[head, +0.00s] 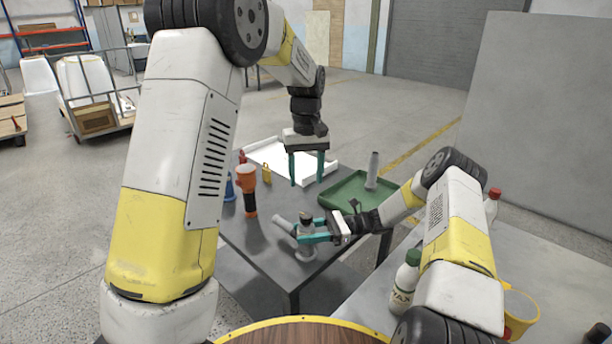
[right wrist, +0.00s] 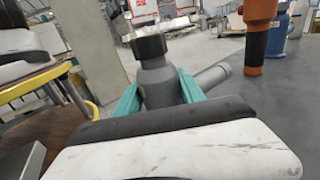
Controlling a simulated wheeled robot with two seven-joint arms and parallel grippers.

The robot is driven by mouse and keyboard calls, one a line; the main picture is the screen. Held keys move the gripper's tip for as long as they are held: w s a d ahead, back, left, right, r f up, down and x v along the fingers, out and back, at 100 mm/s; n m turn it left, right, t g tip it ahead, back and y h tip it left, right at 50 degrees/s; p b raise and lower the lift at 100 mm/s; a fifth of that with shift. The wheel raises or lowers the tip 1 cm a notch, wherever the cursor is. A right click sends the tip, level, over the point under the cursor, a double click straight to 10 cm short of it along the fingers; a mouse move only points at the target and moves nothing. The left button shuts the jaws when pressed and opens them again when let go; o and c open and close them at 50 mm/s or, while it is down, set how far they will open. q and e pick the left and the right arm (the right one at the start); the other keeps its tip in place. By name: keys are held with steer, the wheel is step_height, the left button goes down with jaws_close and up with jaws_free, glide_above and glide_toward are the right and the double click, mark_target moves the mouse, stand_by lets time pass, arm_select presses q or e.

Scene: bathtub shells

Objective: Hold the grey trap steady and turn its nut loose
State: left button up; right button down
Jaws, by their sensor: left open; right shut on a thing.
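The grey trap (head: 304,249) stands near the front corner of the dark table, with a side pipe (head: 283,225) sticking out to the left. A dark nut (head: 306,216) sits on its top. In the right wrist view the trap body (right wrist: 160,85) is between my teal fingers, and the dark nut (right wrist: 150,46) is above them, clear of the jaws. My right gripper (head: 308,231) is shut on the trap body from the right. My left gripper (head: 307,183) hangs higher up, fingers pointing down, open and empty, apart from the trap.
An orange-and-black tool (head: 247,189) stands left of the trap on the table (head: 265,245). A white tray (head: 262,150) lies behind. A green tray (head: 343,190) with a grey tube (head: 372,171) is at right. A white bottle (head: 404,286) stands on the right bench.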

steer(key=c, duration=0.6)
jaws_free()
steer(key=shift+d, duration=0.1)
